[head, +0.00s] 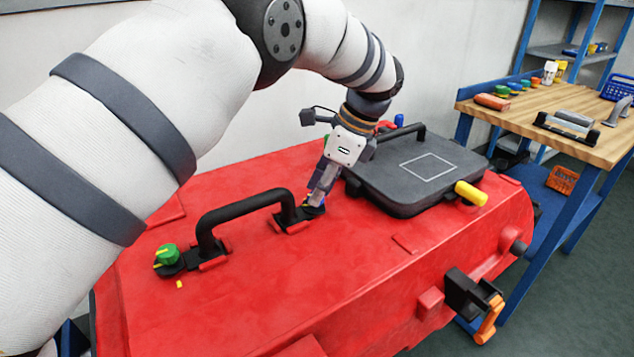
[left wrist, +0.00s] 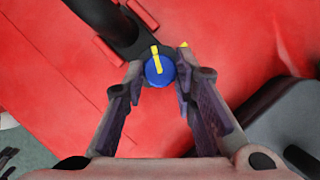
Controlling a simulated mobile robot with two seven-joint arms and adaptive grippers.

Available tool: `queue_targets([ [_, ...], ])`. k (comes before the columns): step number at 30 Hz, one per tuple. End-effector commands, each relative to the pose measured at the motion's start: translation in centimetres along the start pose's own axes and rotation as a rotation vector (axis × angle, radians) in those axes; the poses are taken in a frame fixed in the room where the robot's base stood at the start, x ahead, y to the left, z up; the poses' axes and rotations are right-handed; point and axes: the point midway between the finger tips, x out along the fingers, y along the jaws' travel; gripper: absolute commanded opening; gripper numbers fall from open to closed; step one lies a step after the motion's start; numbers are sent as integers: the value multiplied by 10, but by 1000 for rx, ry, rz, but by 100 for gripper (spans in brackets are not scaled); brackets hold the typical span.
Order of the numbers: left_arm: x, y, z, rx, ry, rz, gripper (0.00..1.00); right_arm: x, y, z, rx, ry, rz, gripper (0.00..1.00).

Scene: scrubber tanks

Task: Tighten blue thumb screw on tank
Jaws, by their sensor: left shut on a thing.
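The blue thumb screw (left wrist: 157,74) has a yellow stripe on top and sits on a black mount at one end of the black handle (head: 238,204) on the red tank (head: 250,290). My left gripper (head: 316,200) reaches down to it from above and is shut on it. In the left wrist view the gripper's fingertips (left wrist: 160,75) are on either side of the screw. The stripe points up and slightly left there, and a small yellow mark on the tank (left wrist: 184,45) is to its upper right. In the head view the fingers mostly hide the screw. My right gripper is not in view.
A green thumb screw (head: 167,254) sits at the handle's other end, beside a yellow mark. A dark lid (head: 415,175) with a yellow knob (head: 470,193) lies close right of my gripper. An orange-handled valve (head: 488,318) projects from the tank's side. A wooden workbench (head: 500,108) stands right.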

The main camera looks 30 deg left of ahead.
Motion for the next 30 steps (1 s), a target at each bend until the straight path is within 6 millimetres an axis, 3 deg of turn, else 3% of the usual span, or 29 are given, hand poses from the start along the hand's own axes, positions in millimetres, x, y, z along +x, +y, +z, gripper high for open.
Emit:
queue_targets([
  [1,-12,-1,6,30,1,-37,0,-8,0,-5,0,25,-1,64],
  [9,-11,0,6,267,-2,-134,0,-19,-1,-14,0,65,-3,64],
  [30,-6,4,6,828,-5,-361,0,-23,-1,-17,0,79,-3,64],
])
